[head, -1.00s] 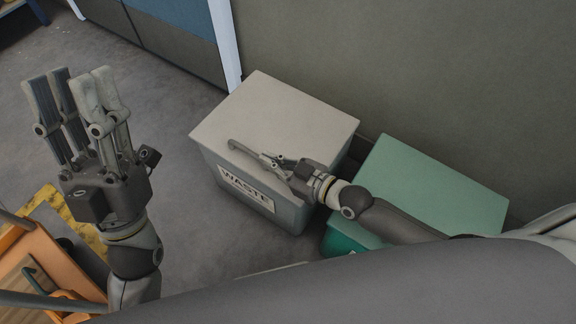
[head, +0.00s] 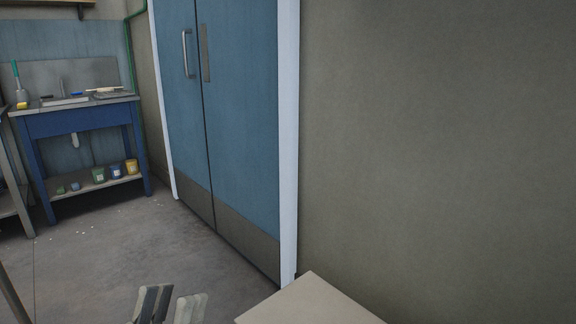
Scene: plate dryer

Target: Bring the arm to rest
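Only the fingertips of my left gripper (head: 170,306) show, at the bottom edge of the head view, pointing up. The dark and the pale fingertips stand apart with nothing seen between them, so it looks open and empty. Its palm and wrist are cut off below the frame. My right gripper and arm are out of view.
The pale lid of the waste bin (head: 312,304) shows at the bottom, right of my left fingertips. Blue double doors (head: 232,110) stand beyond, beside a bare wall (head: 440,150). A blue workbench (head: 80,119) with several small pots is at the far left. The floor (head: 130,250) between is clear.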

